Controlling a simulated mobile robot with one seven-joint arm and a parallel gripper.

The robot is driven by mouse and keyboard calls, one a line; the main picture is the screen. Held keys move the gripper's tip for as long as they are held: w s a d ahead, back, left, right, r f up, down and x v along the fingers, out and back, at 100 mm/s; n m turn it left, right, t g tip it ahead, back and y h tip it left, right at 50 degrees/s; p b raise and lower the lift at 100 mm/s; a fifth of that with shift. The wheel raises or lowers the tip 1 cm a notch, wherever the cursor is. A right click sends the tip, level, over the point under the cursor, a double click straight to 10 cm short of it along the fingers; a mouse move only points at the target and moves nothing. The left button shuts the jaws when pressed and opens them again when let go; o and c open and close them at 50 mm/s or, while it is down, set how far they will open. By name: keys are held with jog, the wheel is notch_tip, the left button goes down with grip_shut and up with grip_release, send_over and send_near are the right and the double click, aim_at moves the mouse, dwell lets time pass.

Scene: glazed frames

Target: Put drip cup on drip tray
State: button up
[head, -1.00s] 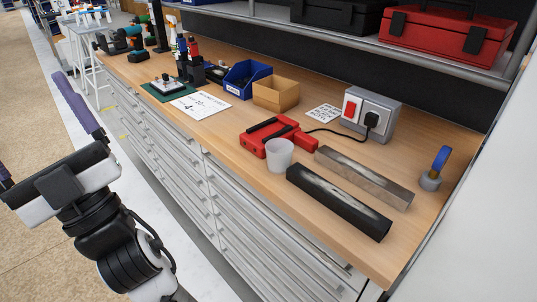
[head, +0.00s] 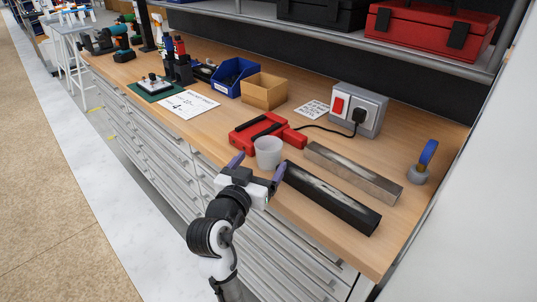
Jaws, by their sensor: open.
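The drip cup, a small pale grey-white cup (head: 268,150), stands upright near the front edge of the workbench, close to a red tool or case. My gripper (head: 261,160) is open, with its two purple fingers apart. In the picture one finger is left of the cup and the other right of its lower part. I cannot tell whether the fingers touch the cup or are still in front of it. No thing is clearly a drip tray. A dark green base (head: 152,91) with a metal fitting on it, farther left, could be it.
A socket box (head: 358,108), cardboard bin (head: 264,91), blue bin (head: 237,76) and white paper card (head: 188,105) are farther back. The wood bench (head: 215,136) is bare left of the cup.

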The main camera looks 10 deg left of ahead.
aim_at(273, 139)
jog(key=x, duration=0.2)
jog(key=shift+w+r, duration=0.1)
jog(key=shift+w, duration=0.25)
jog(key=x, duration=0.1)
jog(key=p+x, duration=0.2)
jog(key=x, duration=0.1)
jog(key=shift+w+a+r, duration=0.1)
jog(key=shift+w+a, duration=0.1)
jog(key=shift+a, duration=0.1)
jog(key=shift+w+d, duration=0.1)
jog(key=shift+w, duration=0.3)
jog(key=c, duration=1.1)
